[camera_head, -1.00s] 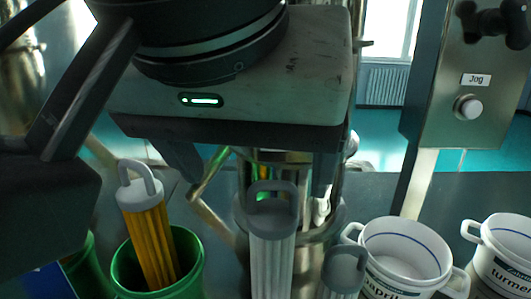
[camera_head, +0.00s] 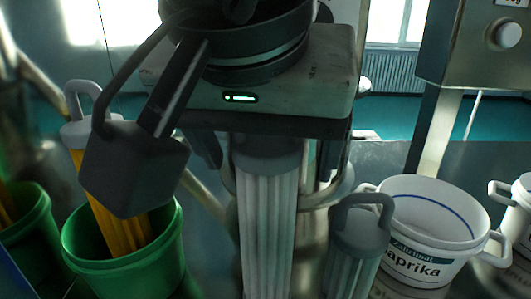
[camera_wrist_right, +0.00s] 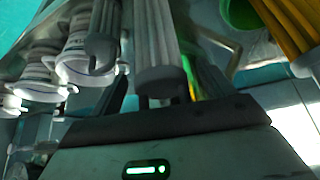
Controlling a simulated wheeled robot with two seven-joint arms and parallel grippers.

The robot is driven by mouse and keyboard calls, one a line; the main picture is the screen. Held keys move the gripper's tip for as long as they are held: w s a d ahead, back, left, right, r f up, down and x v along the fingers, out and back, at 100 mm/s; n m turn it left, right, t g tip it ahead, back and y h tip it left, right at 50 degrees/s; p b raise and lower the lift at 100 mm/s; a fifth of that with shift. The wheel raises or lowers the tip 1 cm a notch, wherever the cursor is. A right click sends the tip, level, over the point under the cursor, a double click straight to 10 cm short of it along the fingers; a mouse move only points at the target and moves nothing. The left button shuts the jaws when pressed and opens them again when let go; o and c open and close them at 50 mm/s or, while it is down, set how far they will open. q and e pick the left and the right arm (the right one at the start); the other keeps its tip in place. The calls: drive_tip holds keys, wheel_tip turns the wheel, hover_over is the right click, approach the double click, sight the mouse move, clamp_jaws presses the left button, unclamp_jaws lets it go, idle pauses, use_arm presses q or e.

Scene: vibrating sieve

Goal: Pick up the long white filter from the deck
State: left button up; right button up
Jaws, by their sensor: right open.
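The long white filter (camera_head: 268,225) stands upright on the deck, ribbed and pale grey-white. Its top is just under my right gripper (camera_head: 267,160), and its handle is hidden by the gripper body in the head view. The right gripper is open, with one finger on each side of the filter's top. In the right wrist view, the long white filter (camera_wrist_right: 157,45) has its capped end and handle between the spread fingers of the right gripper (camera_wrist_right: 160,88). I cannot tell whether they touch. My left gripper is not in view.
A shorter grey-white filter (camera_head: 357,240) with a loop handle stands close on the right. A white paprika bucket (camera_head: 425,225) stands beyond it. On the left, a green bucket (camera_head: 125,275) holds a yellow filter (camera_head: 120,235). A metal control box (camera_head: 475,50) is at upper right.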

drive_tip(key=shift+s+r, duration=0.1)
drive_tip(key=c, duration=1.5)
drive_tip(key=shift+o, duration=0.2)
drive_tip(key=shift+r, duration=0.1)
